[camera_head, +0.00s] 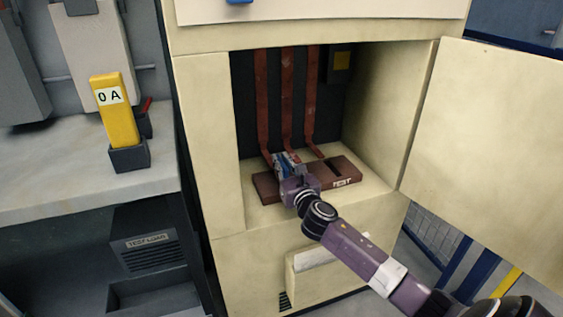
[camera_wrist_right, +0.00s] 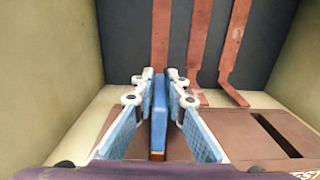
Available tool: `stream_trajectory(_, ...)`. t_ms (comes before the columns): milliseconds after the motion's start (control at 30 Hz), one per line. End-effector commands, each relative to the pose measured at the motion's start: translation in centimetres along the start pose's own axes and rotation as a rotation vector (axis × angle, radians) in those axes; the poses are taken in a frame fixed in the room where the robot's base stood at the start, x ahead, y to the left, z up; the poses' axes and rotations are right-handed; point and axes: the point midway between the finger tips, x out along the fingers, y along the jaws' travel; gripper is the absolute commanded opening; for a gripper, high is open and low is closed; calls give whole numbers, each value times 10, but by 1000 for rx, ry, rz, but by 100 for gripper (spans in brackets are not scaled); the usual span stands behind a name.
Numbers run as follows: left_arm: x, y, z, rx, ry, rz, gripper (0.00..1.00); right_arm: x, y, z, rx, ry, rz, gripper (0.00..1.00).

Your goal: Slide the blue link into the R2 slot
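The blue link (camera_wrist_right: 159,115) is upright between the two fingers of my right gripper (camera_wrist_right: 160,76) in the right wrist view. The fingertips close in on its two sides, and a copper-coloured edge shows at its near lower end. In the head view my right gripper (camera_head: 288,163) is inside the open cabinet, over the left part of a brown slotted block (camera_head: 345,172). One dark empty slot (camera_wrist_right: 275,135) shows at the block's right. The gripper and link hide the block's left part, so I cannot tell whether the link is in a slot. My left gripper is not in view.
Several copper bars (camera_head: 286,95) hang down the cabinet's back wall behind the block. The cabinet's side walls are close, and its open door (camera_head: 485,140) stands to the right.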

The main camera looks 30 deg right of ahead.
Motion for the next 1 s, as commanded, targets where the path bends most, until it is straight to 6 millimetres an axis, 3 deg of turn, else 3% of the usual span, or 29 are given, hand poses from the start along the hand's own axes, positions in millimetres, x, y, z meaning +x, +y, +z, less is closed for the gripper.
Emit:
stream_trajectory(133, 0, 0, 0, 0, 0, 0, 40, 0, 0, 1, 0, -1, 0, 30)
stream_trajectory(533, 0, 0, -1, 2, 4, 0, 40, -6, 0, -1, -1, 2, 1, 31)
stream_trajectory(667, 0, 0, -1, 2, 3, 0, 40, -23, -1, -2, -3, 3, 0, 31)
stream_trajectory(1000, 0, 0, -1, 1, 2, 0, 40, -88, 0, -2, -2, 3, 2, 31)
